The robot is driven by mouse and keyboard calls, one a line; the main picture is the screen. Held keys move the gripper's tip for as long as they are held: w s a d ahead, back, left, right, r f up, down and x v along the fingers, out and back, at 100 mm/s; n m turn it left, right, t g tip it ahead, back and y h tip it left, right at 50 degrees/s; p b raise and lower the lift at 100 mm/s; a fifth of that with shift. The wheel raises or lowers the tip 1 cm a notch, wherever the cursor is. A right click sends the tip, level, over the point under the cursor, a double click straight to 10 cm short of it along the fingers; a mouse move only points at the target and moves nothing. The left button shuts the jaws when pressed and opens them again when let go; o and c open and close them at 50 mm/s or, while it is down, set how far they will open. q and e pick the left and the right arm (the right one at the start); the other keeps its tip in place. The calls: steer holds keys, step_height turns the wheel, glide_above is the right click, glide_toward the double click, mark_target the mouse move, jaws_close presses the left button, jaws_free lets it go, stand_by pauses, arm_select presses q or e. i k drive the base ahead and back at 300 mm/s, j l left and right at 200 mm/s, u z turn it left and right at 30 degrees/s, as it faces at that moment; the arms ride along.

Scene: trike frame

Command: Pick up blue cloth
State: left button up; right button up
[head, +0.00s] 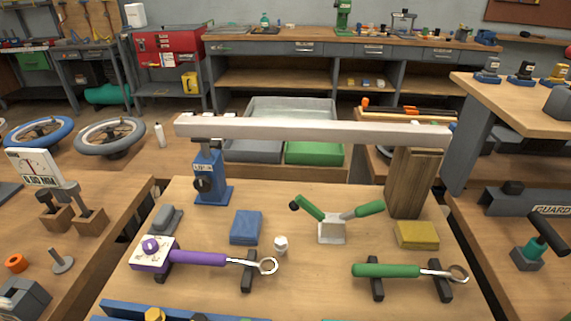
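A blue cloth (245,228), folded into a flat, roughly rectangular pad, lies on the wooden workbench (315,280) in the head view. It sits left of the middle, below and right of a blue stand (208,178). Its top is uncovered and nothing rests on it. Neither of my grippers shows in this view.
A purple-handled wrench (200,258) lies in front of the cloth, and a small white knob-like object (281,244) stands to its right. A pale beam (310,130) spans above, from the blue stand to a wooden block (412,185). A yellow cloth (417,235) lies at right.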

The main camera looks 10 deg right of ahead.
mark_target(245, 230)
steer(key=i+j+z, duration=0.3)
steer(key=i+j, duration=0.2)
steer(key=i+j+z, duration=0.3)
steer(key=i+j, duration=0.25)
steer(key=j, duration=0.15)
